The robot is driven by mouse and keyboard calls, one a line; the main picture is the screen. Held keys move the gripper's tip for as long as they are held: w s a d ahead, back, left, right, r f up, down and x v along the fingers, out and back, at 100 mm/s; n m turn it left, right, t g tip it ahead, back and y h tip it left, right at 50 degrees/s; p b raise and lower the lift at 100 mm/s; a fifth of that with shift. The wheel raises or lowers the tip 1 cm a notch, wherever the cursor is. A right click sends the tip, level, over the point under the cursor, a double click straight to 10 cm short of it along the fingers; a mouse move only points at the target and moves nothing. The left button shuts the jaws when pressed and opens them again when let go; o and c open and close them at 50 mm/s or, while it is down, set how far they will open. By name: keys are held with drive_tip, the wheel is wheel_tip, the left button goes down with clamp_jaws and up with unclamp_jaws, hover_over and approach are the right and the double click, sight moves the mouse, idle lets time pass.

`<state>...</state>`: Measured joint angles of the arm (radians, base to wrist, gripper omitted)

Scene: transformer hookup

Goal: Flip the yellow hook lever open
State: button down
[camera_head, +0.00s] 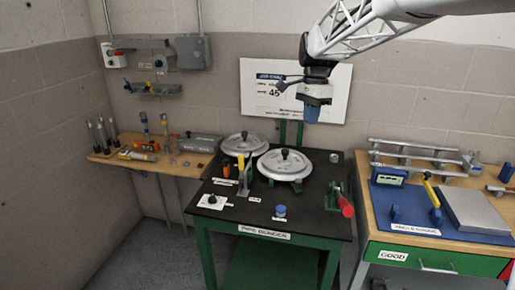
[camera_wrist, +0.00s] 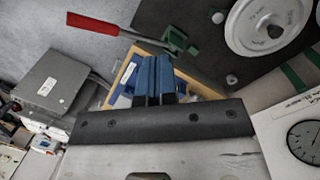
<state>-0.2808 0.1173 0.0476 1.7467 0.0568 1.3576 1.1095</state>
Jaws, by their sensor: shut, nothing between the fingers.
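A yellow lever (camera_head: 431,192) stands tilted on the blue mat of the right-hand bench, beside a grey plate. A smaller yellow-handled part (camera_head: 127,85) shows on the wall shelf at the left, and I cannot tell from its size whether it has a hook. My gripper (camera_head: 312,114) has blue fingers and hangs high above the back of the black table, in front of the wall poster, apart from both. In the wrist view its fingers (camera_wrist: 153,80) are together and empty. No yellow lever can be made out clearly in the wrist view.
The black table holds two silver discs (camera_head: 283,164), a red-handled clamp (camera_head: 345,204) and a blue knob (camera_head: 281,210). The right bench carries a grey plate (camera_head: 475,209) and metal rails (camera_head: 410,154). A wooden bench (camera_head: 135,162) with tools stands left. Air around my gripper is clear.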

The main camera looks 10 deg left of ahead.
sight(241, 162)
drive_tip(key=w+a+f+m+g, duration=0.1)
drive_tip(key=w+a+f+m, duration=0.1)
drive_tip(key=w+a, duration=0.3)
drive_tip(key=w+a+f+m+g, duration=0.1)
drive_tip(key=w+a+f, duration=0.4)
drive_tip(key=a, duration=0.7)
drive_tip(key=w+a+f+m+h, duration=0.1)
drive_tip(key=w+a+f+m, duration=0.2)
drive_tip(key=w+a, duration=0.4)
drive_tip(key=shift+w+a+f+g, duration=0.25)
drive_tip(key=shift+a+f+g, duration=0.15)
drive_tip(key=shift+a+f, duration=0.35)
drive_tip(key=shift+s+d+f, duration=0.25)
drive_tip(key=shift+s+f, duration=1)
drive_tip(key=shift+f, duration=0.25)
drive_tip(key=shift+s+d+f, duration=0.25)
drive_tip(key=shift+s+f, duration=1.05)
drive_tip(key=shift+f, duration=0.25)
drive_tip(key=shift+s+d+f, duration=0.25)
drive_tip(key=shift+s+f, duration=1)
drive_tip(key=shift+f, duration=0.25)
